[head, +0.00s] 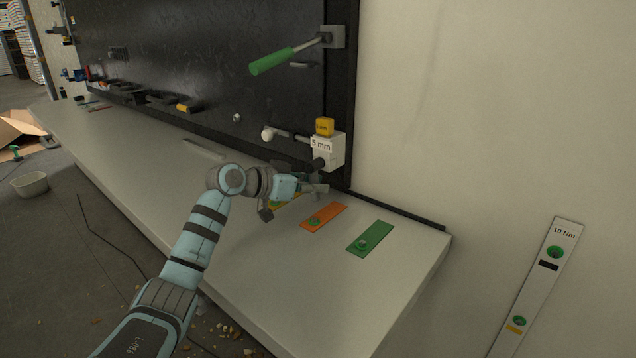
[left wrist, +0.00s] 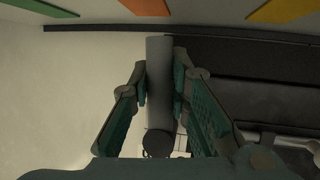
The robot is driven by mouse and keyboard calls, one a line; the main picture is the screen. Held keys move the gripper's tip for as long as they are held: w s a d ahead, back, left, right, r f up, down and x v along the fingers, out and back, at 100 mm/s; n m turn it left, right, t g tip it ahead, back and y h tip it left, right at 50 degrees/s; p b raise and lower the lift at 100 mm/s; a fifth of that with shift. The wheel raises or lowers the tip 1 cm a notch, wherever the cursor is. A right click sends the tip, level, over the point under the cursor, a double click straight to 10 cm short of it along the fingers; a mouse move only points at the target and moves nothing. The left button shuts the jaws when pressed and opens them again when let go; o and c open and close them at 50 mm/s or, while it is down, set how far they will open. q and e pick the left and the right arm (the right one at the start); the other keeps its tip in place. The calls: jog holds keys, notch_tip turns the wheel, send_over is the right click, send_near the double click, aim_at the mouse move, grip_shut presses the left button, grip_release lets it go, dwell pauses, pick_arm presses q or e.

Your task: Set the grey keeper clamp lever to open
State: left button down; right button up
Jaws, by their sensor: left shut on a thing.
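The white clamp block (head: 330,150) marked "5 mm" is fixed near the lower right corner of the black panel, with a yellow tag (head: 324,126) on top. My left gripper (head: 314,187) is just below this block, above the table. In the left wrist view a grey bar (left wrist: 160,60), which looks like the grey lever, lies between both fingers, and the gripper (left wrist: 160,88) is shut on it. A dark round end (left wrist: 157,144) shows at the bar's lower end. In the head view the gripper largely hides the lever. My right gripper is not in view.
A green-handled lever (head: 285,61) sticks out above the block. A white-knobbed rod (head: 268,134) juts out left of it. Orange (head: 323,216) and green (head: 370,238) plates lie on the pale table (head: 300,280). The table's front right is clear.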

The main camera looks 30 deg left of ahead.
pick_arm(q)
jog(key=shift+a+m, duration=0.2)
jog(key=shift+m, duration=0.1)
dwell(0.4)
jog(key=c, duration=1.5)
grip_release()
jog(key=shift+a, duration=0.1)
jog(key=v, duration=1.1)
jog(key=shift+s+r, duration=0.2)
jog(key=shift+s, duration=0.2)
